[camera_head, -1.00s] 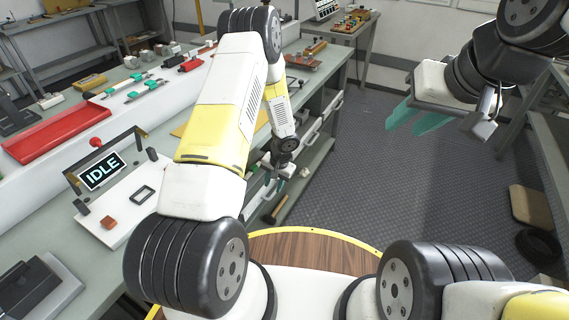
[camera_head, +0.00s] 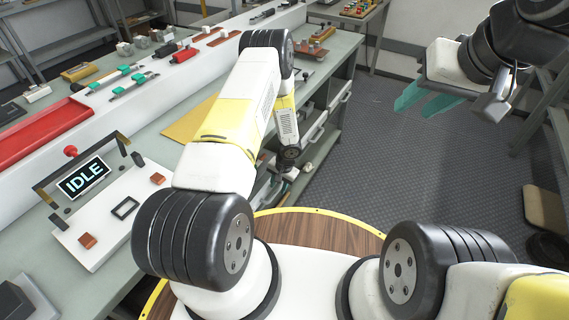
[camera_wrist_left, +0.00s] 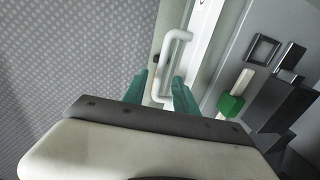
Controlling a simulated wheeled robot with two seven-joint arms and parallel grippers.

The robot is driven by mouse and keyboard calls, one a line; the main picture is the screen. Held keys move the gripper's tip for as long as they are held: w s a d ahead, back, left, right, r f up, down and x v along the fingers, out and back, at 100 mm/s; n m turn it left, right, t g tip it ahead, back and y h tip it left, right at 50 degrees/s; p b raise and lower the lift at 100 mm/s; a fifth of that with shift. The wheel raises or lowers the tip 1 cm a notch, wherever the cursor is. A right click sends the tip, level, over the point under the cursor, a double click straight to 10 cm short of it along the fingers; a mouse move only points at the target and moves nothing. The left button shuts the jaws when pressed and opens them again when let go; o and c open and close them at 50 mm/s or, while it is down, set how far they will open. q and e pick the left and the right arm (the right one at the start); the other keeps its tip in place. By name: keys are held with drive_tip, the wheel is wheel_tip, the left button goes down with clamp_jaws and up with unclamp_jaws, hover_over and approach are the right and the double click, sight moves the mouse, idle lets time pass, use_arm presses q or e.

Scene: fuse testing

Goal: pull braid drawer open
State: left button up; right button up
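In the left wrist view, a white U-shaped handle (camera_wrist_left: 179,37) stands on a pale drawer front (camera_wrist_left: 207,40). My left gripper (camera_wrist_left: 161,79) has its two teal fingers apart, with the handle's lower part in the gap between them. I cannot tell whether they touch it. In the head view, my left gripper (camera_head: 284,176) is small and partly hidden by its arm, low at the bench's drawer side. My right gripper (camera_head: 418,103) is open and empty, up over the floor at the right. No label naming the braid drawer is legible.
The bench (camera_head: 165,150) carries a white tester with an IDLE display (camera_head: 84,178) and a red tray (camera_head: 45,132). Grey patterned floor (camera_head: 400,170) is clear right of the bench. The left wrist view also shows a green block (camera_wrist_left: 232,104) beside dark parts.

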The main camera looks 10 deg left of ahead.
use_arm(q)
drive_tip(key=shift+w+a+f, duration=0.1)
drive_tip(key=shift+a+f, duration=0.05)
drive_tip(key=shift+f, duration=0.45)
drive_tip(key=shift+a+f, duration=0.1)
drive_tip(key=shift+f, duration=0.45)
clamp_jaws()
idle(0.6)
